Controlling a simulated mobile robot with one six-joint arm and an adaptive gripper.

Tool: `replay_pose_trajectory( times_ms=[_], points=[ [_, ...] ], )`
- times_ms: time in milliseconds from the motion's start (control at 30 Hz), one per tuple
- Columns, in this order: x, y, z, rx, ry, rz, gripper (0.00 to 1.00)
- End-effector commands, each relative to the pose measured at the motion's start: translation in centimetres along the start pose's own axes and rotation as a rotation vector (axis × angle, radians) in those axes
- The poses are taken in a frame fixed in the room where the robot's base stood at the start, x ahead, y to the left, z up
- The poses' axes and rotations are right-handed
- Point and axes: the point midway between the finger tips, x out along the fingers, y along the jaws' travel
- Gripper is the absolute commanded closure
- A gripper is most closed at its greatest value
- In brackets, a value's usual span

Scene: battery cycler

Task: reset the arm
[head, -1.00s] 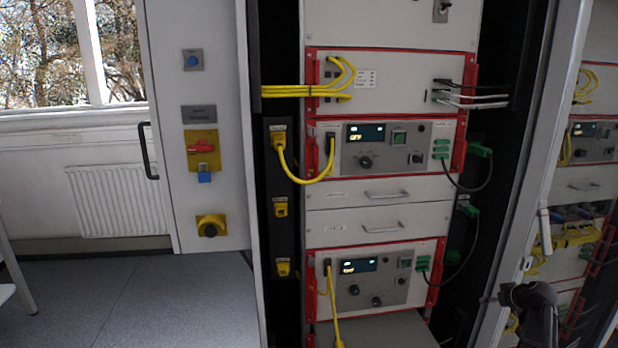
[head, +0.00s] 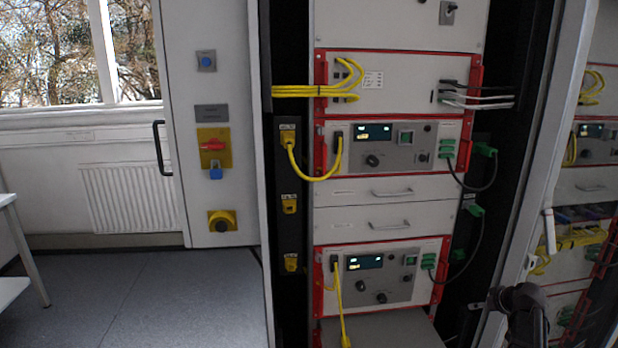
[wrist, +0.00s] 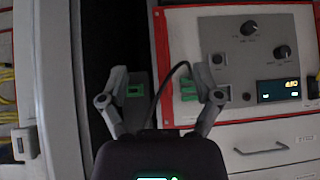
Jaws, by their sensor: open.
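My gripper (wrist: 161,95) is open in the wrist view, its two fingers spread apart with nothing held between them. Behind the fingers are a green plug (wrist: 134,90) on a dark strip, a black cable and green connectors (wrist: 188,88) on a red-edged instrument panel. I cannot tell how far the fingers are from the panel. In the head view, part of my dark arm (head: 524,308) shows at the lower right, in front of the rack's right frame. The fingers are not clear there.
The rack holds an upper cycler unit (head: 392,146), a lower unit (head: 382,278) and drawers (head: 380,218) between them. Yellow cables (head: 308,92) hang on the left.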

Motion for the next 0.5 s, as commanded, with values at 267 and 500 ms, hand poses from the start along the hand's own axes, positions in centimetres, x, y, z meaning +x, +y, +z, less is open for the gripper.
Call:
replay_pose_trajectory(
  times_ms=[267, 500],
  points=[
    [1.1, -7.2, 0.3, 0.013, -0.102, -0.058, 0.18],
    [1.6, -15.5, 1.5, 0.032, -0.244, -0.1, 0.18]
  ],
)
